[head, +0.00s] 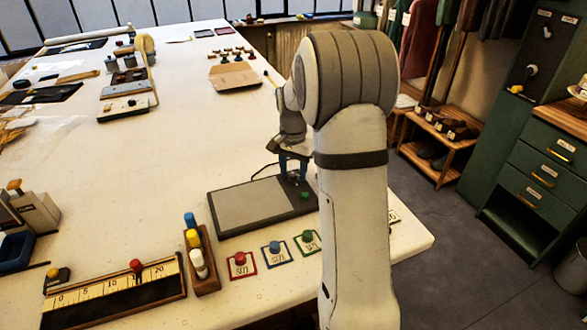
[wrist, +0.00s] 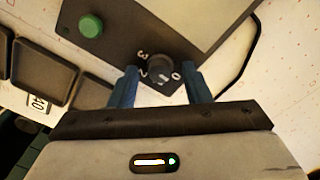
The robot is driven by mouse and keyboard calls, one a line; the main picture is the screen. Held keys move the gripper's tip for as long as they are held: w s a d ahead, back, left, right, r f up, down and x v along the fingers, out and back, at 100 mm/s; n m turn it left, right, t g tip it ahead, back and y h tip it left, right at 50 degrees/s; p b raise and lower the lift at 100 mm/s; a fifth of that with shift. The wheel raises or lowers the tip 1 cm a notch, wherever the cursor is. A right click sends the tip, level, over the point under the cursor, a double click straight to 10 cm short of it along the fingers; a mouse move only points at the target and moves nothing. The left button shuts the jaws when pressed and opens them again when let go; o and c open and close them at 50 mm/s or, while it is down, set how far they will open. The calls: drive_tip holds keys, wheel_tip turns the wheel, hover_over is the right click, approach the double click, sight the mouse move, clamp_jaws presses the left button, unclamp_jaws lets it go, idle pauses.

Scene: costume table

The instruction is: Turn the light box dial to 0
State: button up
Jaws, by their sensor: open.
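The light box (head: 250,208) is a dark flat box with a pale grey panel, near the table's right end. Its black round dial (wrist: 160,68) shows in the wrist view with the numbers 3, 2 and 0 around it. A pale mark shows on the dial's side facing my gripper, between the 2 and the 0. A green button (wrist: 91,26) is on the same black strip. My gripper (wrist: 160,82) is open, with one blue finger on each side of the dial. I cannot tell if they touch it. In the head view my gripper (head: 293,168) is at the box's far right corner.
Red, blue and green framed cards (head: 275,252) with knobs lie in front of the box. A wooden rack (head: 201,260) of coloured pegs and a ruler board (head: 115,290) stand to the left. A black cable (wrist: 240,55) runs beside the box. The table's middle is mostly clear.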

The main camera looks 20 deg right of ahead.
sight(293, 174)
drive_tip(key=shift+c, duration=0.3)
clamp_jaws()
drive_tip(key=shift+n, duration=0.6)
drive_tip(key=shift+o, duration=0.3)
unclamp_jaws()
wheel_tip(293, 174, up, 8)
drive_tip(key=shift+f, duration=0.25)
drive_tip(key=shift+r, duration=0.2)
